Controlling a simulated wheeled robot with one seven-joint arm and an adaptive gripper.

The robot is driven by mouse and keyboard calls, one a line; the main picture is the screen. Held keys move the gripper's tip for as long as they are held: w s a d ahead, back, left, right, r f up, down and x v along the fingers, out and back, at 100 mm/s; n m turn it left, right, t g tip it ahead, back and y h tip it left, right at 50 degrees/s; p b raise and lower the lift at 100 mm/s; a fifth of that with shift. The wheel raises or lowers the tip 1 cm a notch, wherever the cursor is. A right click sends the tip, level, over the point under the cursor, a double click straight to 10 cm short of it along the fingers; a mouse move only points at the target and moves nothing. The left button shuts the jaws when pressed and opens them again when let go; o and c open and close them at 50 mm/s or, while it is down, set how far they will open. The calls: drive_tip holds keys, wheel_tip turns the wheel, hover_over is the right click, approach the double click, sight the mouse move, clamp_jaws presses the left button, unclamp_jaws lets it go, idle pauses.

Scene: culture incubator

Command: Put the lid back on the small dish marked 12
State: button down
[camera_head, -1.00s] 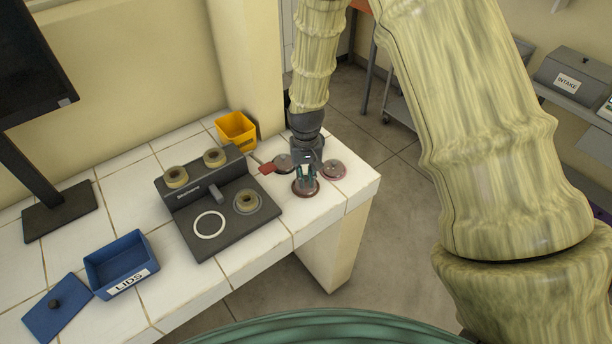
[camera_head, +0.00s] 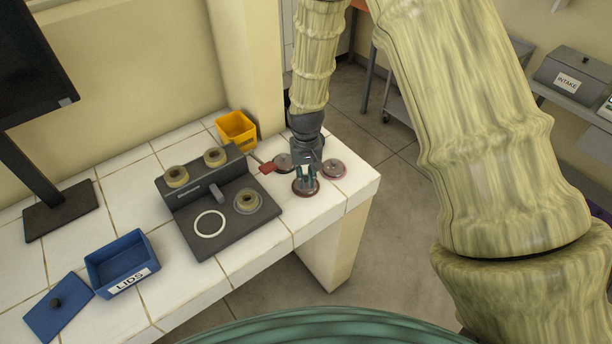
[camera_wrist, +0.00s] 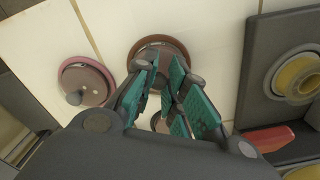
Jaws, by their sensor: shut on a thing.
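My gripper (camera_head: 306,178) points down at the front dish (camera_head: 306,192), one of three small round dishes near the bench's right end. Its teal fingers, also in the wrist view (camera_wrist: 168,88), are closed on a grey lid (camera_wrist: 143,66), whose grip point they hide. The lid is at the reddish-brown-rimmed dish (camera_wrist: 160,40); I cannot tell whether it rests fully on it. A pink-rimmed dish (camera_head: 334,169) with a grey, knobbed top stands to the right, and at left in the wrist view (camera_wrist: 86,83). A darker dish (camera_head: 283,161) stands behind left. No number 12 is readable.
A dark device (camera_head: 190,235) with several tan rolls stands left of the dishes. A red piece (camera_head: 267,169) lies beside them. A yellow bin (camera_head: 236,130) is behind. A blue LIDS box (camera_head: 122,264) and its blue cover (camera_head: 57,308) are front left. The bench's right edge is close.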

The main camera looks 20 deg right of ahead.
idle(0.4)
drive_tip(key=c, duration=0.9)
unclamp_jaws()
drive_tip(key=shift+r, duration=0.1)
drive_tip(key=shift+r+p, duration=2.55)
drive_tip(key=shift+r, duration=0.85)
clamp_jaws()
